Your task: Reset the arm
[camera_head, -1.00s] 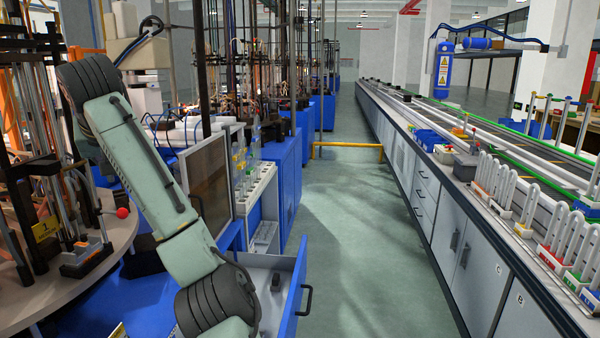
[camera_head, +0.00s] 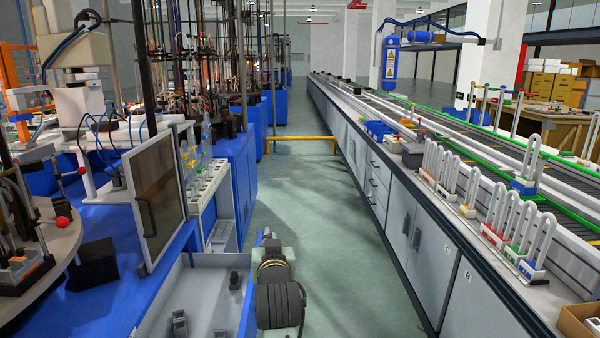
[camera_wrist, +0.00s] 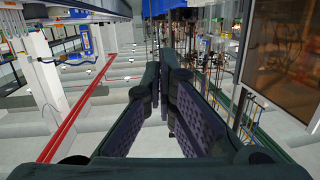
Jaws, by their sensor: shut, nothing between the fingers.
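My gripper (camera_wrist: 167,68) shows in the wrist view, its two dark padded fingers brought together at the tips with nothing between them. It touches nothing that I can see. Behind it are pale ceiling beams and a red pipe (camera_wrist: 84,98), so the wrist camera looks upward. In the head view, part of my arm shows at the bottom middle, over the aisle just right of an open drawer (camera_head: 190,290). I cannot make out the gripper's fingers in the head view.
A framed panel (camera_head: 156,195) stands on the blue bench at left, near a rack of tubes (camera_head: 205,190). A long counter (camera_head: 400,215) with coloured tube holders (camera_head: 512,235) runs along the right. The aisle floor (camera_head: 300,190) ahead is clear up to a yellow rail (camera_head: 300,139).

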